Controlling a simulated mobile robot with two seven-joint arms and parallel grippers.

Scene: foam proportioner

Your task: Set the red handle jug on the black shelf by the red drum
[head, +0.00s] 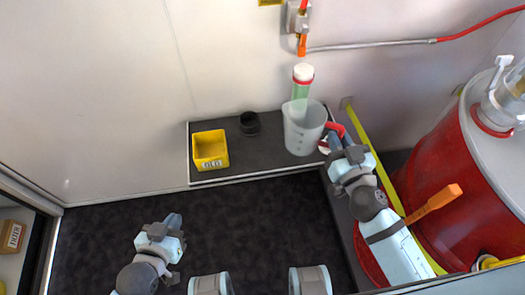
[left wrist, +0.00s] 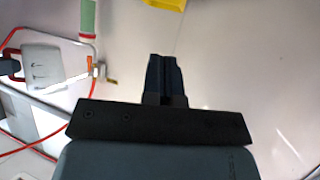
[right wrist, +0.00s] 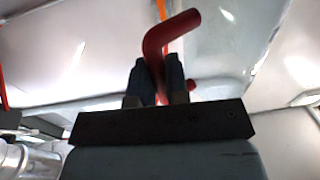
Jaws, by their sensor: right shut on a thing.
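The jug (head: 304,128) is translucent white with a red handle (head: 335,128). In the head view it is upright at the right end of the black shelf (head: 270,150), near the red drum (head: 440,185). I cannot tell whether its base touches the shelf. My right gripper (head: 336,143) is shut on the red handle, which also shows between the fingers in the right wrist view (right wrist: 168,38). My left gripper (head: 173,220) is empty over the dark floor, its fingers together in the left wrist view (left wrist: 166,75).
A yellow bin (head: 210,149) and a black cap-like ring (head: 249,123) stand on the shelf left of the jug. A green tube with a white top (head: 302,82) is on the wall behind the jug. A yellow strip (head: 380,175) runs beside the drum.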

